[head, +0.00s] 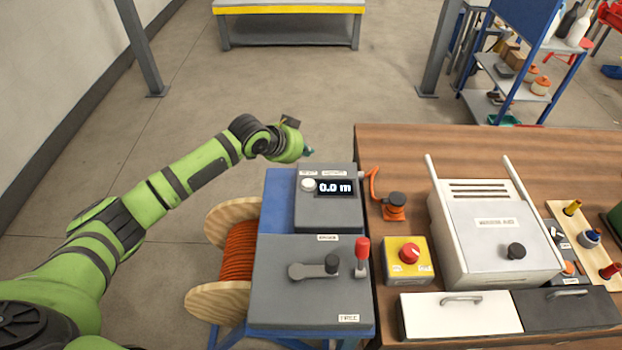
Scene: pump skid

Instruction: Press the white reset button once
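The white reset button (308,184) is a round knob on the grey meter box (328,212), left of a display reading 0.0 m. My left arm reaches in from the left, and my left gripper (307,151) shows only as a small dark tip past the wrist, near the back left edge of the meter box. It appears apart from the button. Its fingers are mostly hidden by the wrist, so I cannot tell whether they are open or shut. My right gripper is not in view.
Below the meter box is a grey panel (285,300) with a crank and a red-handled lever (362,252). A reel of orange cable (238,250) stands at left. On the wooden bench (400,145) are a red emergency button (409,253) and a white case (490,215).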

